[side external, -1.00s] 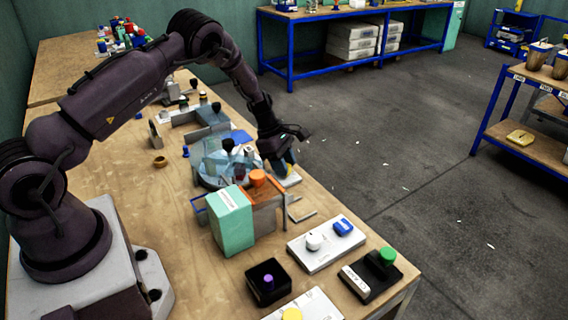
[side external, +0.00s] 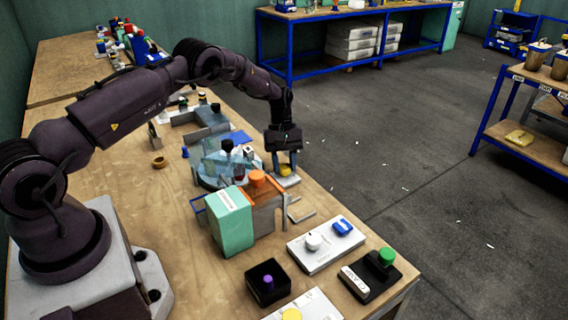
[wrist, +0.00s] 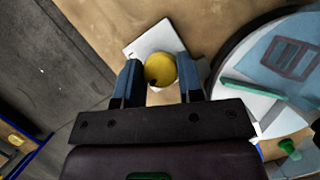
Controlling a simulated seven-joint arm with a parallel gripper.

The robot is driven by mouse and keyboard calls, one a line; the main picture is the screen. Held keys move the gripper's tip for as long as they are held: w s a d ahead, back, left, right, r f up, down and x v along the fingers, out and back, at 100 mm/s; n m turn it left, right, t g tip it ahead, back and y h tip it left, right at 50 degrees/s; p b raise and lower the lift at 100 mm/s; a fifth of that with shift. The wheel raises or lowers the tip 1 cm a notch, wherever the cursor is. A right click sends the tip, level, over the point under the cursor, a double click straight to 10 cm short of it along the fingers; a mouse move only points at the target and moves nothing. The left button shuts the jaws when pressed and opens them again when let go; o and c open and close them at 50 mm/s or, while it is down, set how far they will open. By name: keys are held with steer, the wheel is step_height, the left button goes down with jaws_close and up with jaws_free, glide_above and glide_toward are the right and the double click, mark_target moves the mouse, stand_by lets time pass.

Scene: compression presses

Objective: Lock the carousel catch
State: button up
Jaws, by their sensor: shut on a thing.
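The carousel (side external: 209,181) is a round base with a clear bluish cover, beside my gripper in the side view. Its pale disc edge also shows on the right of the wrist view (wrist: 228,62). Next to it a round yellow knob (wrist: 160,66) sits on a small white plate (wrist: 144,42), seemingly the catch; the knob also shows in the side view (side external: 285,170). My gripper (wrist: 158,74) points down with its blue fingers on either side of the yellow knob and is shut on it. The finger contact is partly hidden in the side view.
A mint-green box (side external: 231,220) and an orange-topped fixture (side external: 257,180) stand in front of the carousel. A white panel with a blue switch (side external: 326,244) and a black box with a green button (side external: 378,272) lie nearer. The bench edge is close to my gripper.

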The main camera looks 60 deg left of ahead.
steer(key=shift+m+g+y, duration=0.5)
steer(key=shift+m+g, duration=0.2)
steer(key=shift+m, duration=1.3)
steer(key=o, duration=0.9)
steer(key=shift+w+r, duration=0.1)
steer(key=v, duration=0.7)
steer(key=shift+r, duration=0.15)
